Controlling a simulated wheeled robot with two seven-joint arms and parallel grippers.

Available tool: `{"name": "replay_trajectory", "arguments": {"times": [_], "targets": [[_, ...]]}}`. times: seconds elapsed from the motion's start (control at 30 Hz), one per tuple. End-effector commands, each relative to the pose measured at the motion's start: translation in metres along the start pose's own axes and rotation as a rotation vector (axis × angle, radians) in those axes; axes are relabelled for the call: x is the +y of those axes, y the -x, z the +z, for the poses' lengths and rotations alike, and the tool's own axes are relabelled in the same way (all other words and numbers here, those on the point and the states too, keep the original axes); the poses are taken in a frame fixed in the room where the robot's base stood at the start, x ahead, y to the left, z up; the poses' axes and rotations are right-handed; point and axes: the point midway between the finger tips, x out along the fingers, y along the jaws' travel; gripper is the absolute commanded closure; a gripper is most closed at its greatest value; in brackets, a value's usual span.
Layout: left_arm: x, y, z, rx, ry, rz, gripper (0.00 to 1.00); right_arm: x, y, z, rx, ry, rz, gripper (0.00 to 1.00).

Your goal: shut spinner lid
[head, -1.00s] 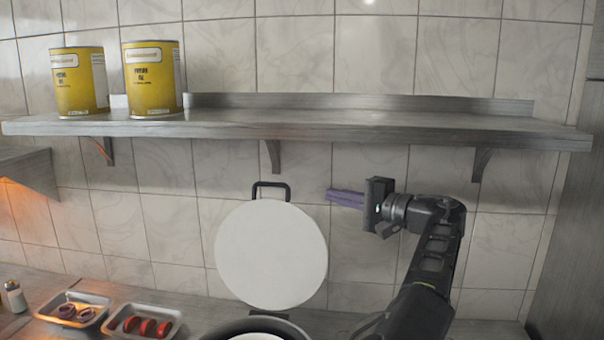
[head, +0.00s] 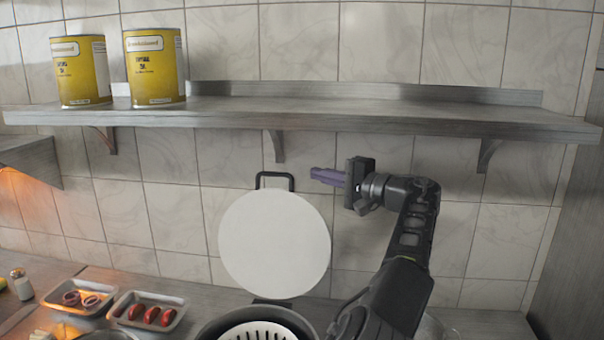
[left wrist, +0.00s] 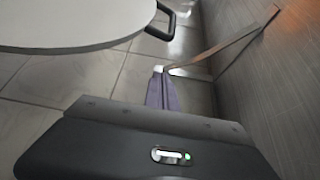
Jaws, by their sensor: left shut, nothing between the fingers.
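The spinner lid (head: 274,244) is a white round disc standing raised, nearly upright, behind the spinner. Its black handle (head: 275,175) is at its top edge. The dark round spinner (head: 212,328) at the bottom holds a white slotted basket (head: 258,332). My left gripper (head: 316,174), with purple fingers, is shut and empty to the right of the handle, at about its height and apart from it in the picture. In the left wrist view the lid (left wrist: 75,22) and its handle (left wrist: 168,20) lie beyond the fingers (left wrist: 162,90). My right gripper is not in view.
A metal shelf (head: 350,112) on brackets runs along the tiled wall above the gripper, with two yellow cans (head: 154,68) on it. Trays of onion rings (head: 80,293) and red slices (head: 147,312) and a shaker (head: 22,284) stand at the lower left.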

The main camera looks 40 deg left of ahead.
Motion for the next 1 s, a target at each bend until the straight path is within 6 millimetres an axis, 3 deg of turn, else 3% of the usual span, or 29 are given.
{"name": "replay_trajectory", "arguments": {"times": [0.2,0.53,1.0], "targets": [[-0.002,-0.044,0.002,-0.001,-0.001,0.001,1.0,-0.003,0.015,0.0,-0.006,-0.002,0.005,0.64],[0.0,-0.03,0.032,0.001,-0.001,0.0,1.0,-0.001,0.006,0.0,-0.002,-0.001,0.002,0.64],[0.0,-0.028,0.038,0.002,0.0,0.0,1.0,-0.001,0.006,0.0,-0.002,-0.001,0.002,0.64]]}}
